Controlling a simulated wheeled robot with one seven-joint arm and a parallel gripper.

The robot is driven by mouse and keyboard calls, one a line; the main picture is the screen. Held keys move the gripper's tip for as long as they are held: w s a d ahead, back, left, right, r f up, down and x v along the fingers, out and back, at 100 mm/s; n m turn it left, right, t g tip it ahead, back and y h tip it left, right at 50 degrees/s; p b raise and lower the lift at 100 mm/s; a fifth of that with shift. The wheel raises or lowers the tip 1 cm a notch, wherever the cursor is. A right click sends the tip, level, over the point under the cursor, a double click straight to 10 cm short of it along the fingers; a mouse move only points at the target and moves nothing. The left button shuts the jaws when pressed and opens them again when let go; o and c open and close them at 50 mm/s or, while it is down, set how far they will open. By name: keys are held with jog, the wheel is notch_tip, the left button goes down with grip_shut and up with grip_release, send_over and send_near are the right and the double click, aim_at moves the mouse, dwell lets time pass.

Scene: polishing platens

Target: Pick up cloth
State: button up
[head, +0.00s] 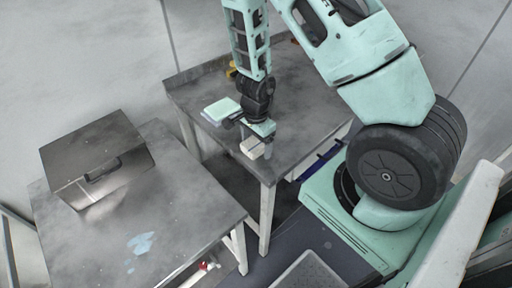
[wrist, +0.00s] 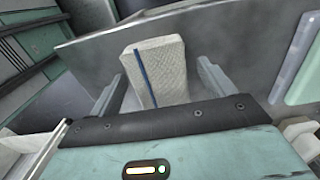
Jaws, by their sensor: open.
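A folded off-white cloth (wrist: 168,75) with a dark blue stripe lies between the two fingers of my gripper in the wrist view. My gripper (wrist: 158,92) is open, with one finger on each side of the cloth and a gap visible on both sides. In the head view the cloth (head: 250,147) lies near the front edge of the back table (head: 303,125), partly hidden by my gripper (head: 260,146). My gripper reaches down over it from above.
A pale green flat object (head: 221,109) lies on the back table, left of my gripper. A yellow item (head: 232,68) stands farther back. The front-left table (head: 185,205) bears a grey metal box (head: 97,160) and a light blue patch (head: 142,243).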

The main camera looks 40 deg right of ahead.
aim_at(256, 142)
jog(key=shift+c, duration=0.3)
jog(key=c, duration=1.1)
notch_tip(256, 142, up, 10)
jog(key=p, duration=0.5)
jog(key=shift+r, duration=0.1)
jog(key=shift+o, duration=1)
